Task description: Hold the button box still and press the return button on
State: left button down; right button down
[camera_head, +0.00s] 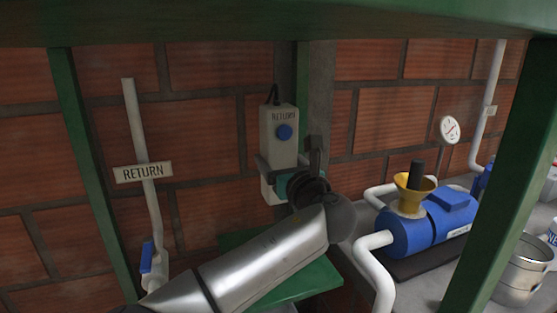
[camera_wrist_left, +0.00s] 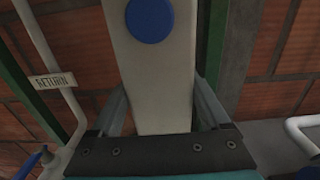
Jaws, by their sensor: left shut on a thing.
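The pale button box (camera_head: 282,148) hangs upright from a black cable, with a RETURN label at its top and a round blue return button (camera_head: 284,132) below the label. My left gripper (camera_head: 285,166) is shut on the box below the button, one finger on each side. In the left wrist view the box (camera_wrist_left: 152,85) stands between the fingers of the gripper (camera_wrist_left: 160,108), and the blue button (camera_wrist_left: 149,20) is at the top edge, uncovered. The lower part of the box is partly hidden by the gripper. My right gripper is not in view.
A RETURN sign (camera_head: 143,172) is on a white pipe at the left, with a blue valve handle (camera_head: 147,257) below. A blue pump (camera_head: 427,226) with a yellow funnel (camera_head: 414,190) stands right. Green posts (camera_head: 508,185) and an overhead beam (camera_head: 200,22) frame the space.

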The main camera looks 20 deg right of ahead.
pick_arm(q)
jog(key=shift+f, duration=0.25)
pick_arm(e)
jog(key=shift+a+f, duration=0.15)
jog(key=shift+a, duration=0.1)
pick_arm(q)
jog(key=shift+f, duration=0.1)
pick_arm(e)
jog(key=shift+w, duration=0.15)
pick_arm(q)
jog(key=shift+f+b, duration=0.35)
jog(key=shift+f, duration=0.15)
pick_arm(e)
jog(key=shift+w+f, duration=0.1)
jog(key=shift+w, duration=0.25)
pick_arm(q)
jog(key=shift+f, duration=0.3)
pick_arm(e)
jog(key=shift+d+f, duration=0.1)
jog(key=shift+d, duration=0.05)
pick_arm(q)
jog(key=shift+f+b, duration=0.25)
jog(key=shift+b, duration=0.05)
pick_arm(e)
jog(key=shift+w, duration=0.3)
pick_arm(q)
jog(key=shift+f, duration=0.35)
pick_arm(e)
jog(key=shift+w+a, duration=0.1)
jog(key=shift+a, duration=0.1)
